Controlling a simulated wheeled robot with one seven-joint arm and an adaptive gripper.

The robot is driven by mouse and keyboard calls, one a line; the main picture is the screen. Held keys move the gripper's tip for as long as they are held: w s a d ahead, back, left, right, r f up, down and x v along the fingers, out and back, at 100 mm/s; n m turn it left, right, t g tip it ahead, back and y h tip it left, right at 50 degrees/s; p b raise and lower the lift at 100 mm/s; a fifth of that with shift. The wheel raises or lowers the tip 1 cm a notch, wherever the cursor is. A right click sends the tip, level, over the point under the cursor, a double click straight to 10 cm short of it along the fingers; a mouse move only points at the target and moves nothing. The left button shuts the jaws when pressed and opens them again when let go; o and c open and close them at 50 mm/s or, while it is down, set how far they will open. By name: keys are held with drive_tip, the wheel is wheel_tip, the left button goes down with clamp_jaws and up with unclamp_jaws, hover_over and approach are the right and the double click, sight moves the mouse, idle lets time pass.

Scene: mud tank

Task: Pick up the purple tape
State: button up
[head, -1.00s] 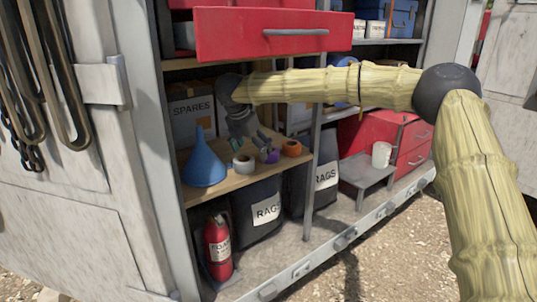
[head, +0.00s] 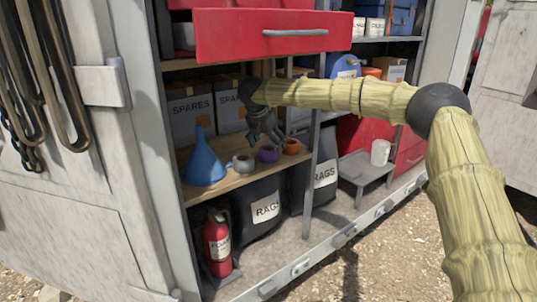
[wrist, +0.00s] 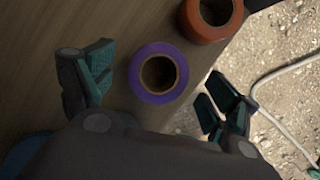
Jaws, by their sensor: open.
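The purple tape (head: 268,154) lies flat on the wooden shelf (head: 228,182), between a white tape roll (head: 243,163) and an orange tape roll (head: 291,147). In the wrist view the purple tape (wrist: 158,73) shows as a full ring with a dark hole, and the orange roll (wrist: 211,18) is close beside it, beyond a small gap. My gripper (head: 262,143) is open and empty, just above and behind the purple tape. In the wrist view its teal-padded fingers (wrist: 160,92) stand apart to the left and right of the tape. I cannot tell the exact height between them.
A blue funnel (head: 204,162) stands left on the same shelf, with SPARES boxes (head: 193,112) behind. An open red drawer (head: 275,36) juts out above. A grey upright (head: 314,160) stands right of the rolls. RAGS bags (head: 262,208) and a fire extinguisher (head: 217,247) are below.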

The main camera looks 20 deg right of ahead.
drive_tip(key=x, duration=0.2)
drive_tip(key=shift+d+f, duration=0.1)
drive_tip(key=shift+f, duration=0.1)
drive_tip(key=c, duration=1.2)
drive_tip(key=shift+o, duration=0.2)
drive_tip(key=shift+r, duration=0.2)
